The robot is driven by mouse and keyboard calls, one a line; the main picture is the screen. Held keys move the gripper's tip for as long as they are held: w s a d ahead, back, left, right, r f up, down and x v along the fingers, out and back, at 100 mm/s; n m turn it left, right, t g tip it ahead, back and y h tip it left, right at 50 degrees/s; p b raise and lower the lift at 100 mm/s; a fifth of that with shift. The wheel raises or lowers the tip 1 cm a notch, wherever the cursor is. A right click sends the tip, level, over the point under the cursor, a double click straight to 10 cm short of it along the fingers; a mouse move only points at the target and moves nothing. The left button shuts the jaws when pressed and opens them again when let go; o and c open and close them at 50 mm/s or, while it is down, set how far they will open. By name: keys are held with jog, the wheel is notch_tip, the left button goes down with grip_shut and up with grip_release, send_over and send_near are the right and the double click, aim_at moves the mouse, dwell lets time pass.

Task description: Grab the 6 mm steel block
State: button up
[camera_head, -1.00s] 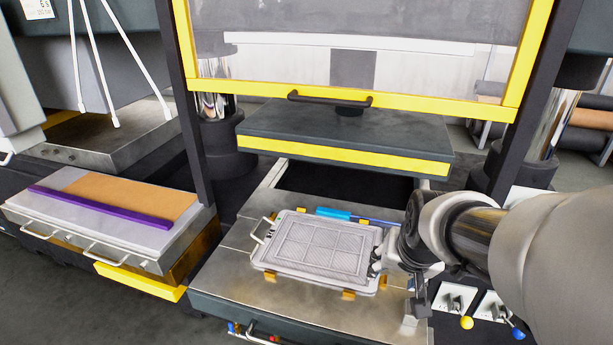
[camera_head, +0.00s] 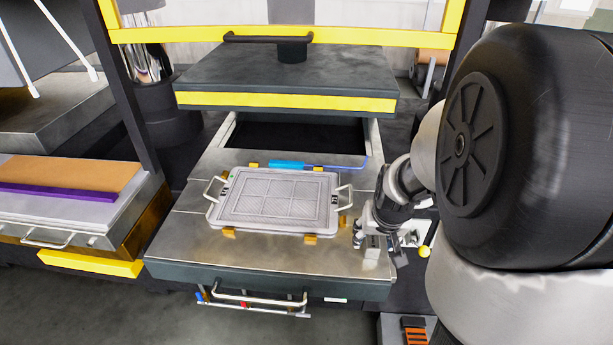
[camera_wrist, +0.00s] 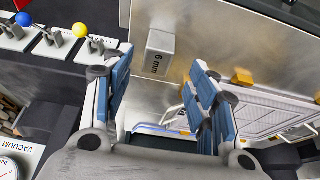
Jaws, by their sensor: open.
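The steel block (camera_wrist: 159,54) is a small grey block marked "6 mm". In the wrist view it stands on the metal table top, upper centre, and appears between and ahead of my fingertips. My gripper (camera_wrist: 160,68) is open, with blue-padded fingers to the left and right. No contact with the block shows. In the head view my gripper (camera_head: 374,238) is low over the right front of the press table (camera_head: 200,240). The block there is small and partly hidden by the gripper.
A grey tray plate with handles (camera_head: 275,199) lies on the table left of my gripper, held by orange clips. A blue-handled tool (camera_head: 288,165) lies behind it. Levers with coloured knobs (camera_wrist: 80,31) stand beside the table. The table's left front is clear.

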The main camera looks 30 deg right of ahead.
aim_at(373, 241)
jog(key=shift+d+b+x, duration=0.1)
jog(key=shift+b+x, duration=0.4)
jog(key=shift+x, duration=0.9)
jog(key=shift+d+b+x, duration=0.15)
jog(key=shift+b+x, duration=0.35)
jog(key=shift+x, duration=0.9)
jog(key=shift+r, duration=0.15)
grip_shut()
